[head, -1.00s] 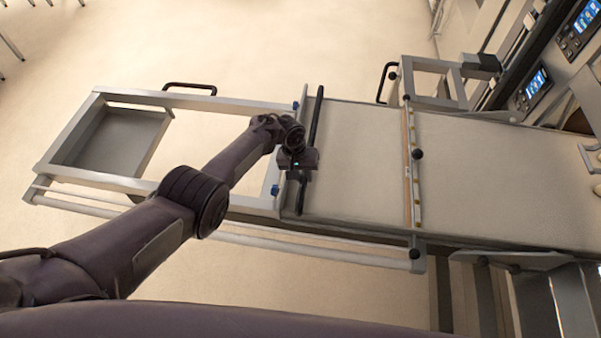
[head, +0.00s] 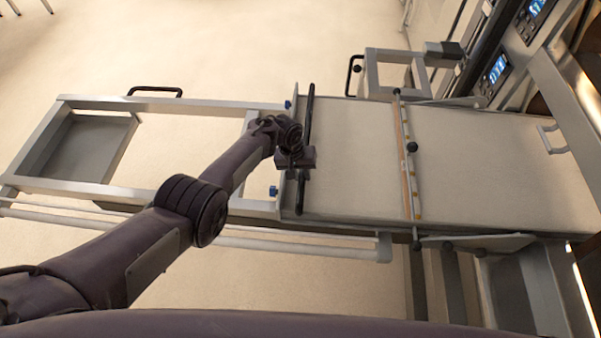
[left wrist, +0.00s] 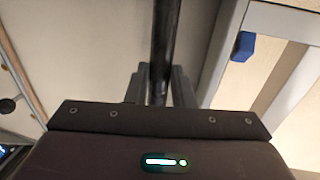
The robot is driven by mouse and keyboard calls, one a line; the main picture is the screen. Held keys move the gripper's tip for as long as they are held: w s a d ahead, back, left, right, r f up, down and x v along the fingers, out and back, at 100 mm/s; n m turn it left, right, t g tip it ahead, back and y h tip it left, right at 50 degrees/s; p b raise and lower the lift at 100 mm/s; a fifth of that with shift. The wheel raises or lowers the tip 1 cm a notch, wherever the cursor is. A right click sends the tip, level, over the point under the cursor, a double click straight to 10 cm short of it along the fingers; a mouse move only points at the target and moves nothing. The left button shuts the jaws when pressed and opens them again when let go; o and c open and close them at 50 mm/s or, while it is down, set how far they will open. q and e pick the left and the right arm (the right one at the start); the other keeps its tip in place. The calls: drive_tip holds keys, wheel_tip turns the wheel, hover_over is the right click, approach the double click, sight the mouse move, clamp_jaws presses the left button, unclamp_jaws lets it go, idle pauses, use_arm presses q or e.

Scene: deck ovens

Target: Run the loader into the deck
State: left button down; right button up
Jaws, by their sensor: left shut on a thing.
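The loader's flat pale belt (head: 355,150) lies along a grey metal stand frame (head: 60,188). A black push bar (head: 305,110) crosses the belt's left end and also shows in the left wrist view (left wrist: 165,40). My left gripper (head: 296,160) is shut on this bar near its middle; in the wrist view its fingers (left wrist: 160,85) sit on either side of it. A crossbar with a black knob (head: 412,147) spans the belt further right. The belt's right end reaches the oven front (head: 560,85); the deck's inside is hidden. My right gripper is out of view.
Oven control screens (head: 495,70) are at upper right. A black side handle (head: 155,90) stands on the stand's far side, with another (head: 353,75) near the oven. A bracket (head: 475,243) lies beside the belt's near side.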

use_arm(q)
drive_tip(key=shift+w+d+r, duration=0.15)
drive_tip(key=shift+d+r, duration=0.05)
drive_tip(key=shift+d, duration=0.1)
drive_tip(key=c, duration=1.6)
unclamp_jaws()
drive_tip(key=shift+o, duration=1.7)
drive_tip(key=shift+d+f, duration=0.1)
drive_tip(key=r+p, duration=0.1)
drive_tip(key=r, duration=0.2)
drive_tip(key=a+r+p, duration=0.1)
drive_tip(key=r+p, duration=0.1)
drive_tip(key=r, duration=0.1)
drive_tip(key=shift+a+r, duration=0.15)
drive_tip(key=shift+r, duration=0.1)
drive_tip(key=shift+a+r+p, duration=0.15)
drive_tip(key=shift+r+p, duration=0.15)
drive_tip(key=shift+r, duration=0.3)
